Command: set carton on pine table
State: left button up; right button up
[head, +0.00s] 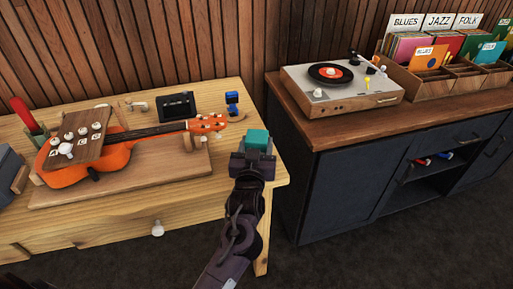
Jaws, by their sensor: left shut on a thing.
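The pine table (110,217) fills the left of the head view. A small teal carton (257,138) shows at its right end, just beyond the tips of my left gripper (253,155). My left gripper is shut on the carton, and its arm reaches up from the bottom of the picture. The gripper hides the carton's near side. I cannot tell whether the carton touches the tabletop or is held above it. My right gripper is not in view.
An orange ukulele (85,172) lies on a wooden board (175,174) on the pine table. A black device (176,106) and a small blue item (232,102) stand behind. A dark cabinet (345,185) at right bears a turntable (305,92) and record bins (422,86).

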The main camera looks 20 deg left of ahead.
pick_arm(q)
jog(key=shift+s+d+r, duration=0.1)
jog(key=shift+s, duration=0.05)
jog(key=o, duration=1)
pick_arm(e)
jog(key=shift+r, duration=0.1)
pick_arm(q)
jog(key=shift+r, duration=0.1)
jog(key=s+d, duration=0.2)
jog(key=s, duration=0.9)
jog(key=shift+s+d, duration=0.2)
jog(key=shift+s, duration=0.15)
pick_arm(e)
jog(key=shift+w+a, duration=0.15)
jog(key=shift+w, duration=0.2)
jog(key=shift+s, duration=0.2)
